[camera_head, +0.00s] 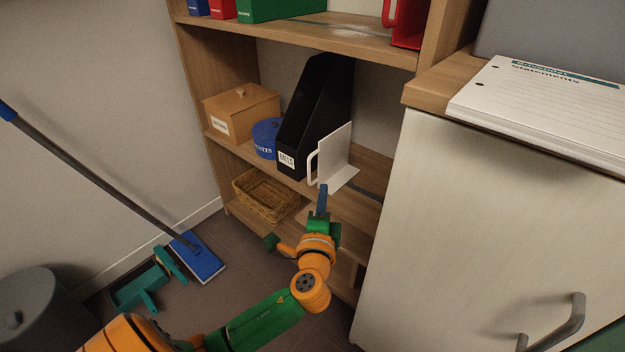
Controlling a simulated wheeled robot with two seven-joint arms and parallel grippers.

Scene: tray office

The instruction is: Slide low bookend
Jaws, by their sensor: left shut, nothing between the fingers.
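The low bookend (337,157) is a white upright plate with a flat foot and a loop handle on its left side. It stands on the middle shelf, to the right of a black file holder (316,112) labelled "BILLS". My left gripper (322,190) is shut and empty, with its blue fingers pointing up just in front of and below the bookend's handle. I cannot tell whether the fingertips touch the bookend. The rest of my orange and green left arm comes in from the bottom left. My right gripper does not show.
A wooden box (243,109) and a blue round tin (267,138) stand left of the file holder. A wicker basket (266,193) sits on the lower shelf. A white cabinet (470,220) closes off the right.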

